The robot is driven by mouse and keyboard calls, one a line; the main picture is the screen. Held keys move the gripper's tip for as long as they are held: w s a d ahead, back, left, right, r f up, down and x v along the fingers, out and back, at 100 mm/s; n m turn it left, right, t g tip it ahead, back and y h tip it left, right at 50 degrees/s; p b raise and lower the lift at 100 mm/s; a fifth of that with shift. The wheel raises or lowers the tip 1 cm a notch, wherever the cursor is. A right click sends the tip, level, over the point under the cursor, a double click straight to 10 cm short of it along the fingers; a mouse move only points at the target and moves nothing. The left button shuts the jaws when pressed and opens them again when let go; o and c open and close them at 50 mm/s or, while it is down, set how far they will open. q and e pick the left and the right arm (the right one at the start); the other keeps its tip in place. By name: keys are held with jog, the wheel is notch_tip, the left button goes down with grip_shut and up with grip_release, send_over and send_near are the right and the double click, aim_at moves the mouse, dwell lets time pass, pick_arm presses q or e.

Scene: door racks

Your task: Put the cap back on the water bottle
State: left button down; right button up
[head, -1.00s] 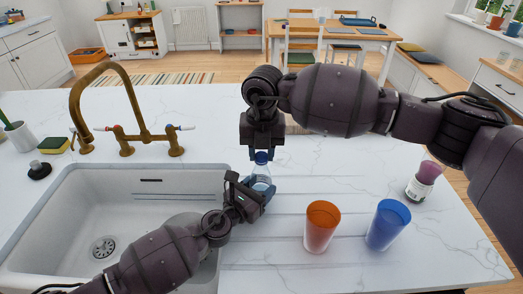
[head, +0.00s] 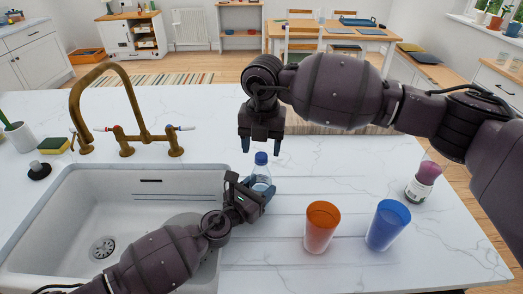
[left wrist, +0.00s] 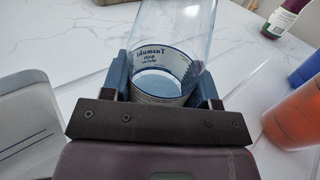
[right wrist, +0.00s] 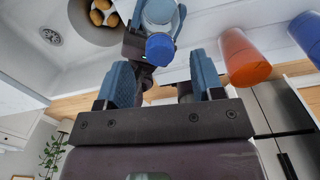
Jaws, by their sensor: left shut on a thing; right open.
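The clear water bottle (head: 262,173) stands upright on the counter just right of the sink. My left gripper (head: 258,190) is shut around its lower body; the left wrist view shows the bottle (left wrist: 172,60) between the fingers. The blue cap (head: 261,158) sits on top of the bottle's neck; the right wrist view shows the cap (right wrist: 160,49) on the bottle too. I cannot tell how tightly it is seated. My right gripper (head: 262,146) is open and empty, above the cap and apart from it, fingers pointing down.
An orange cup (head: 321,228) and a blue cup (head: 387,225) stand right of the bottle.

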pick_arm(q)
jog(key=shift+f, duration=0.1)
pick_arm(e)
notch_tip(320, 180, up, 10)
jog(key=shift+s+d, duration=0.1)
pick_arm(q)
jog(key=shift+c, duration=1.5)
grip_release()
jog(key=v, duration=1)
jog(key=shift+s+a, duration=0.25)
jog(key=shift+a, duration=0.1)
pick_arm(e)
jog(key=shift+f, duration=0.25)
